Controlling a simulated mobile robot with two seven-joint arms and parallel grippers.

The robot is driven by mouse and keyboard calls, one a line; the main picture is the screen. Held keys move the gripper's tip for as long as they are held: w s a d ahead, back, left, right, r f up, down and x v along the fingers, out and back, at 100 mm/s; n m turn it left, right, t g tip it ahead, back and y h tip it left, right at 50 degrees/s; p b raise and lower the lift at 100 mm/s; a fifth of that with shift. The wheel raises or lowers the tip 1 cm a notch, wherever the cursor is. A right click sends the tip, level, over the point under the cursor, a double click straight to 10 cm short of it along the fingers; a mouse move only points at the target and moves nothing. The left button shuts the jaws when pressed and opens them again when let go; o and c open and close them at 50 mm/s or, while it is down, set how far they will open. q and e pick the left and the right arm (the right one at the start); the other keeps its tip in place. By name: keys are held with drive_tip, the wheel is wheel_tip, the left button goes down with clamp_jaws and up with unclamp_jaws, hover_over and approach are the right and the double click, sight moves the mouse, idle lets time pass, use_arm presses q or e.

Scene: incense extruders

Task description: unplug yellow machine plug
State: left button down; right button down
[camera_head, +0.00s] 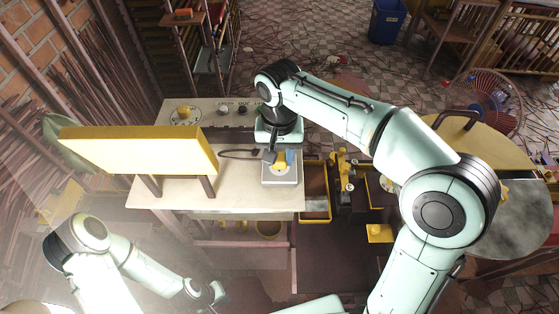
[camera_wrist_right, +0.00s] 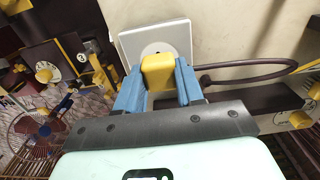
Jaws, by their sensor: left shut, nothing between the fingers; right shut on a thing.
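The yellow plug (camera_head: 279,167) is at the white square socket plate (camera_head: 288,180) on the pale bench. In the right wrist view my right gripper (camera_wrist_right: 158,84) has its blue fingers shut on both sides of the yellow plug (camera_wrist_right: 157,68). The plug stands in front of the socket plate (camera_wrist_right: 127,42); the gripper hides where they meet, so I cannot tell if it is seated. A dark cable (camera_wrist_right: 255,77) curves away to the right there. My left gripper (camera_head: 216,292) is low at the bottom left, far from the plug, shut and empty.
A large yellow panel (camera_head: 135,150) stands on the left of the pale bench (camera_head: 235,195). Yellow-edged trays (camera_head: 315,217) and a dark machine with yellow parts (camera_head: 345,172) stand right of it. A round table (camera_head: 505,215) is at the far right.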

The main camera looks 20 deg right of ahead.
sight(279, 157)
drive_tip(key=shift+r, duration=0.45)
use_arm(q)
drive_tip(key=shift+w+r, duration=0.25)
drive_tip(key=shift+w, duration=0.15)
use_arm(e)
drive_tip(key=shift+r, duration=1.95)
